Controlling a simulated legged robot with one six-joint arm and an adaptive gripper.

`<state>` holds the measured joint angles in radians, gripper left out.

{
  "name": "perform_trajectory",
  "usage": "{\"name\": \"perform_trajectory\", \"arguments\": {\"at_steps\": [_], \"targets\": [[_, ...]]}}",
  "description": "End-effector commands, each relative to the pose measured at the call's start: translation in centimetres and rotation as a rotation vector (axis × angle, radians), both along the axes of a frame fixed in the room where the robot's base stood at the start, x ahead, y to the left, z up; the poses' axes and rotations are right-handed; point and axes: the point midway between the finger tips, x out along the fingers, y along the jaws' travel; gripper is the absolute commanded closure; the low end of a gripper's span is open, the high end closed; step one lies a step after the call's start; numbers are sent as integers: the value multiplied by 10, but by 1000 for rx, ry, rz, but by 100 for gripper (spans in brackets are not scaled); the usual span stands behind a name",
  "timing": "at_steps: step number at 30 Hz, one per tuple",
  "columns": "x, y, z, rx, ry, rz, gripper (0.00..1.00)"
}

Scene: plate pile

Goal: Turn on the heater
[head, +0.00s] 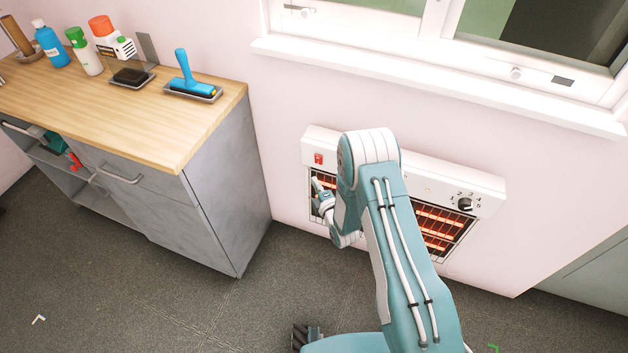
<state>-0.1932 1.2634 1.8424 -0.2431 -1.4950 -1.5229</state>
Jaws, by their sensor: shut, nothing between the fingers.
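The heater (480,190) is a white wall unit under the window, with a wire grille (440,228) on its front. Its bars behind the grille glow orange-red. A red switch (318,158) sits at the upper left of its panel; I cannot tell which way it is tipped. A black dial (465,204) with numbers around it sits at the right end. My gripper (317,186) is shut and empty in front of the left part of the grille, just below the red switch. I cannot tell whether it touches the heater. My arm hides the heater's middle.
A grey cabinet (222,185) with a wooden top stands to the left. Bottles, a blue roller (187,75) in a tray and other items are on it. A window sill (420,85) juts out above the heater. The dark floor (150,300) in front is mostly clear.

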Motion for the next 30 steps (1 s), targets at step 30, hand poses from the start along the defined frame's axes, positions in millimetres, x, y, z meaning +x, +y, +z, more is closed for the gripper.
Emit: {"name": "perform_trajectory", "arguments": {"at_steps": [30], "targets": [[-77, -35, -7, -1, 0, 0, 100]]}}
